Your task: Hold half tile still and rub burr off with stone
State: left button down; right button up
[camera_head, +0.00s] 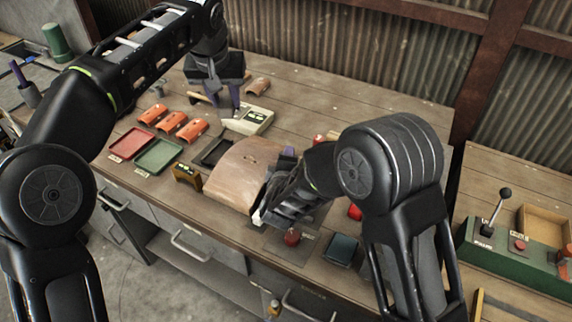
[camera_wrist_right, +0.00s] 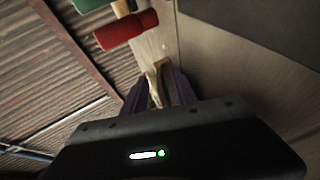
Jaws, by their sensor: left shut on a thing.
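A large curved tan tile (camera_head: 238,172) lies near the table's front edge. A small tan curved piece (camera_head: 258,87) lies behind the white device; I cannot tell which is the half tile. My left gripper (camera_head: 226,108) points down just left of the white device, shut on a small grey piece that its fingers mostly hide; I cannot tell if it is the stone. My right forearm reaches to the large tile's right end and hides part of it. In the right wrist view, my right gripper (camera_wrist_right: 160,92) has a narrow tan thing (camera_wrist_right: 155,76) between its purple fingers; its grip is unclear.
Several orange tiles (camera_head: 172,123) lie at left, behind a red tray (camera_head: 131,143) and a green tray (camera_head: 159,155). A white device (camera_head: 253,119) stands at mid-table. A dark blue pad (camera_head: 342,249) lies at the front. The back right tabletop (camera_head: 370,105) is clear.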

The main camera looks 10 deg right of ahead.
jog(key=shift+w, duration=0.1)
jog(key=shift+c, duration=0.3)
grip_shut()
dwell(1.1)
